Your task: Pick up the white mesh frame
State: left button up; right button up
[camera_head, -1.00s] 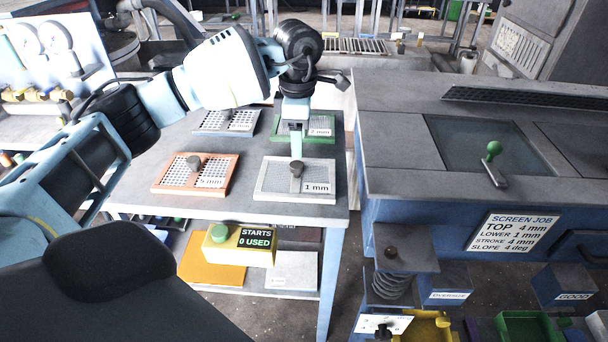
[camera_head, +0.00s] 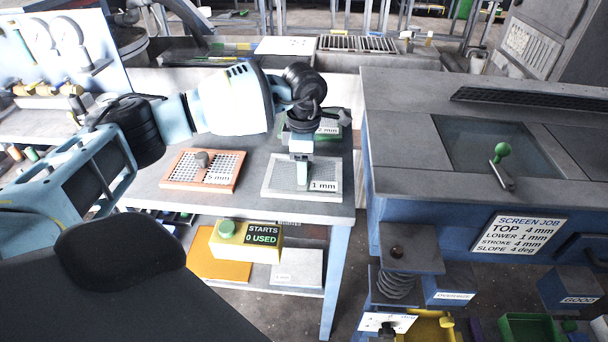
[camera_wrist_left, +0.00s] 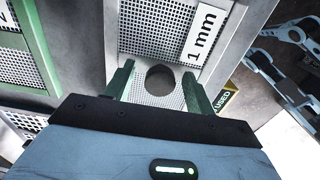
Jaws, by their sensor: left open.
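The white mesh frame (camera_head: 329,186), labelled 1 mm, lies flat on the grey table at its front right. In the left wrist view the frame (camera_wrist_left: 228,50) shows its mesh, its label and a dark round knob (camera_wrist_left: 160,79). My left gripper (camera_head: 303,186) is over the frame, pointing down. In the wrist view its two green fingers (camera_wrist_left: 158,88) are apart, one on each side of the knob. I cannot tell whether they touch it. In the head view the gripper hides the knob. My right gripper is not in view.
An orange frame (camera_head: 172,184) lies to the left, and a green frame (camera_head: 335,131) lies behind, partly hidden by my arm. The blue screen machine (camera_head: 400,190) stands right of the table across a narrow gap. A yellow starts box (camera_head: 262,256) sits below the tabletop.

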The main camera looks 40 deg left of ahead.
pick_arm(q)
jog(key=shift+c, duration=0.3)
grip_shut()
jog(key=shift+r, duration=0.2)
jog(key=shift+r, duration=0.65)
jog(key=shift+s+r, duration=0.2)
jog(key=shift+r, duration=0.8)
jog(key=s+d+r, duration=0.1)
jog(key=s+d, duration=0.3)
jog(key=s, duration=1.1)
jog(key=shift+r+b, duration=0.2)
jog(key=shift+b, duration=0.25)
jog(key=shift+s+f, duration=0.1)
jog(key=shift+s, duration=0.05)
